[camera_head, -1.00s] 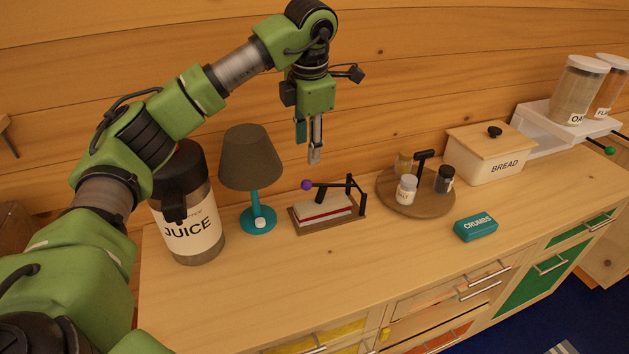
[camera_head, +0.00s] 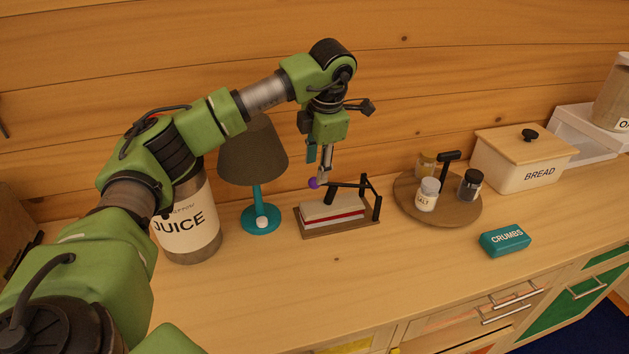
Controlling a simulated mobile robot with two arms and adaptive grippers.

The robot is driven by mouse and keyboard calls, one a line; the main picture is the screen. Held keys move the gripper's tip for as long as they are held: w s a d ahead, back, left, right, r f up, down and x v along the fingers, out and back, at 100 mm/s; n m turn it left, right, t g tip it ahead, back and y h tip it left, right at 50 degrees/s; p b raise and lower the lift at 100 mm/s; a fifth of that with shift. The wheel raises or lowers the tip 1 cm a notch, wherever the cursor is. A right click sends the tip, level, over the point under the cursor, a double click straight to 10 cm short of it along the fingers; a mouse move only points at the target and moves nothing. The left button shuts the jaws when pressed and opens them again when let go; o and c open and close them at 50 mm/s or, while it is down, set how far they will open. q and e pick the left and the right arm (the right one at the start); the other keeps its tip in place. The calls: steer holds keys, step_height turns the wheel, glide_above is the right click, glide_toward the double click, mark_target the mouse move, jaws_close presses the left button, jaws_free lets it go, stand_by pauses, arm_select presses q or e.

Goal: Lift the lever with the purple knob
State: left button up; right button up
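The purple knob (camera_head: 313,183) is at the left end of a dark lever (camera_head: 345,185). The lever runs about level above a wooden base (camera_head: 340,229) that holds a stack of white and red sheets, with a dark post at its right end. My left gripper (camera_head: 318,172) points down right at the knob, its fingers partly covering the knob. I cannot tell whether the fingers touch it, or how far apart they are. My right gripper is not in view.
A teal lamp (camera_head: 259,220) and a juice jug (camera_head: 190,220) stand left of the lever. A round wooden tray (camera_head: 404,197) with shakers, a teal crumbs box (camera_head: 505,242) and a bread box (camera_head: 520,175) are to the right. The front counter is clear.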

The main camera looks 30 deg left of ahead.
mark_target(314, 181)
arm_select(q)
steer(key=p+x, duration=0.1)
steer(key=x, duration=0.6)
steer(key=shift+w+f, duration=0.1)
steer(key=shift+f, duration=0.15)
jaws_close()
